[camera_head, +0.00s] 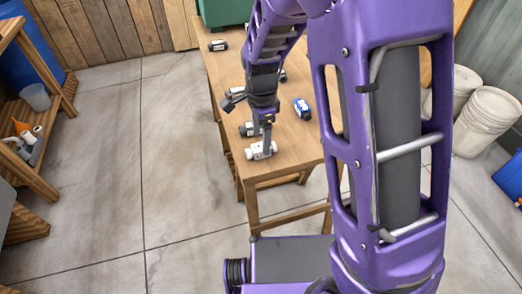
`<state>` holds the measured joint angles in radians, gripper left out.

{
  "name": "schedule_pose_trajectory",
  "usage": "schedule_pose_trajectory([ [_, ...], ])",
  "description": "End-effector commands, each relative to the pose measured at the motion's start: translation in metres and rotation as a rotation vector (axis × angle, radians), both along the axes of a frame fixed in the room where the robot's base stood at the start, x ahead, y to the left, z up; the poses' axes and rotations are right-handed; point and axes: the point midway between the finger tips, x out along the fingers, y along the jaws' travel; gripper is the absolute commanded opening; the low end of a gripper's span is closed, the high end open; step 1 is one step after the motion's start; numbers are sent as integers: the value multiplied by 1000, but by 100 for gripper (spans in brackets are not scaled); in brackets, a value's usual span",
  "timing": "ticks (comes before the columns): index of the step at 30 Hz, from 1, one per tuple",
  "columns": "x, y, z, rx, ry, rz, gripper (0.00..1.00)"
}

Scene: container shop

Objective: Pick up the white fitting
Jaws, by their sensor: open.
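The white fitting (260,150) lies on the front left part of the wooden table (280,172), close to its front edge. My gripper (267,145) reaches down over the table, and its fingers are at the white fitting, just above it or around it; I cannot tell which. The gripper is open. My purple arm hides much of the table's right side.
Behind the fitting stand a small dark and white item (247,129), another item (234,92) and a blue and white item (302,108). One more (217,45) is at the table's far left. A wooden shelf (42,170) stands left; white buckets (487,122) stand right.

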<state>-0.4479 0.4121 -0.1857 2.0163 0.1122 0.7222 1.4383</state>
Motion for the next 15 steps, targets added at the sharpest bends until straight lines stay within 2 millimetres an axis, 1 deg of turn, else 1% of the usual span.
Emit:
schedule_pose_trajectory([
  [1, 0, 0, -10, -1, 3, -1, 78],
  [3, 1, 0, -22, -1, 4, -1, 78],
  [7, 1, 0, -39, -1, 4, 0, 78],
  [9, 2, 0, -43, -1, 2, 0, 78],
  [14, 2, 0, -42, 0, 0, 0, 78],
  [15, 2, 0, -42, 0, 0, 0, 76],
])
